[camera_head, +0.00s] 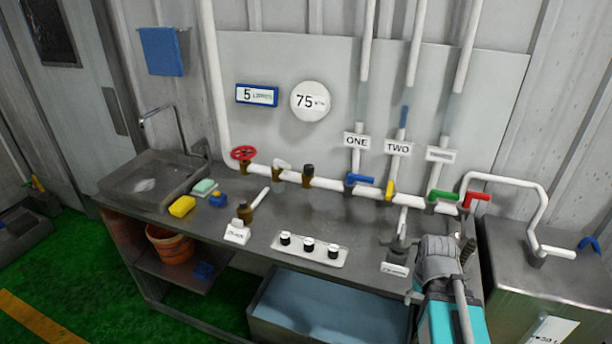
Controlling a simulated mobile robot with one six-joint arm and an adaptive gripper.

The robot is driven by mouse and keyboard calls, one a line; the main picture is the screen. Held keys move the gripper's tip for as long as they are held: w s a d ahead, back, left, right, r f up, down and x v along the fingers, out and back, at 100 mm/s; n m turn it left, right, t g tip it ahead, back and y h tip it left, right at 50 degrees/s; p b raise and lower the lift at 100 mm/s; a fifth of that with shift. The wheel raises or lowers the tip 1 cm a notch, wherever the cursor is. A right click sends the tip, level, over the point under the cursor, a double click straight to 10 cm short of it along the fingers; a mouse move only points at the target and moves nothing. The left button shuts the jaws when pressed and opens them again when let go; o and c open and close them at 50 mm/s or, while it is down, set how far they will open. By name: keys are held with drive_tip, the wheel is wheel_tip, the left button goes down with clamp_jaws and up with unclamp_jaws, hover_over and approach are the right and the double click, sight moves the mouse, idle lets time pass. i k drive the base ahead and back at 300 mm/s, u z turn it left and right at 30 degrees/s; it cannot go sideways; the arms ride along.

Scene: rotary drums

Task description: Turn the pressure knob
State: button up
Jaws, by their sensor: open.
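A pale panel (271,244) on the steel counter carries three round black-and-white knobs: a left one (285,238), a middle one (308,245) and a right one (333,251). I cannot read which is the pressure knob. A round white gauge (310,101) on the wall reads 75, with a unit too small to be sure of. My gripper (467,250) is at the right end of the counter, mostly hidden by my own wrist. It is to the right of the knob panel and apart from it. What shows of it is dark and open, with nothing seen in it.
White wall pipes carry a red wheel (243,153) and blue (360,179), yellow (390,187), green (445,195) and red (477,197) handles. A brass valve (246,212) with a label stands left of the panel. A sink (125,184) is at left. The counter around the panel is mostly clear.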

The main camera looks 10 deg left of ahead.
sight(308, 170)
drive_tip(key=k, duration=1)
drive_tip(key=u, duration=0.45)
drive_tip(key=i, duration=0.95)
drive_tip(key=u, duration=0.4)
drive_tip(key=i, duration=1.15)
drive_tip(key=z, duration=0.75)
